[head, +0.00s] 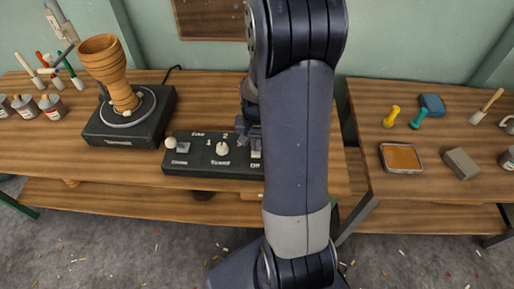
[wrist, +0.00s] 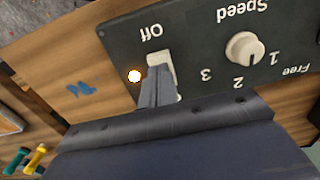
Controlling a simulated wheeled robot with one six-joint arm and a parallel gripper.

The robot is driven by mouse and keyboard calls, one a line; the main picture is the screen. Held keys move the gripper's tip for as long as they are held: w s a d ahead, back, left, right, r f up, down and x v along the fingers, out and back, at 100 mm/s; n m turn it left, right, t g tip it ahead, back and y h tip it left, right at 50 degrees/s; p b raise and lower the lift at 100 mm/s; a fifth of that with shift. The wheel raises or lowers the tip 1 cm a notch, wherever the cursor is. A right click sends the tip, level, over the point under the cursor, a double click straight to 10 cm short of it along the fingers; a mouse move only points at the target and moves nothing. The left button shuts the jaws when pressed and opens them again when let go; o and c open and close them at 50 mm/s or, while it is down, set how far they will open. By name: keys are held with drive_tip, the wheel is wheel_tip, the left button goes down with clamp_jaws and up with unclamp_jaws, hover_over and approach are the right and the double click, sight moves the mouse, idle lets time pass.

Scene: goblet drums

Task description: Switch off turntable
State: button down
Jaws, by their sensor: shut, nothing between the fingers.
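The turntable (head: 150,120) is a dark square box with a round plate on the left bench, and a wooden goblet drum (head: 106,68) stands tilted on it. The dark control box (head: 200,160) lies to its right, with a lever, a speed knob (head: 222,149) and a switch marked Off. In the wrist view the knob (wrist: 245,48) and the pale switch (wrist: 160,66) show clearly, upside down. A lamp (wrist: 135,76) beside the switch glows brightly. My gripper (wrist: 157,84) is shut and empty, its tips at the switch and covering part of it. I cannot tell whether they touch.
Several cans (head: 52,106) and tools stand at the left of the bench. A second bench on the right holds an orange-filled tray (head: 401,158), a grey block (head: 461,163) and small yellow and teal pieces.

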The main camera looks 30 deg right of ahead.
drive_tip(key=shift+f+b, duration=0.7)
drive_tip(key=shift+f, duration=0.2)
idle(0.4)
drive_tip(key=shift+r+p, duration=2.85)
drive_tip(key=shift+r, duration=0.7)
drive_tip(key=shift+f, duration=0.1)
wheel_tip(320, 180, down, 7)
drive_tip(key=b, duration=0.6)
drive_tip(key=shift+r, duration=0.2)
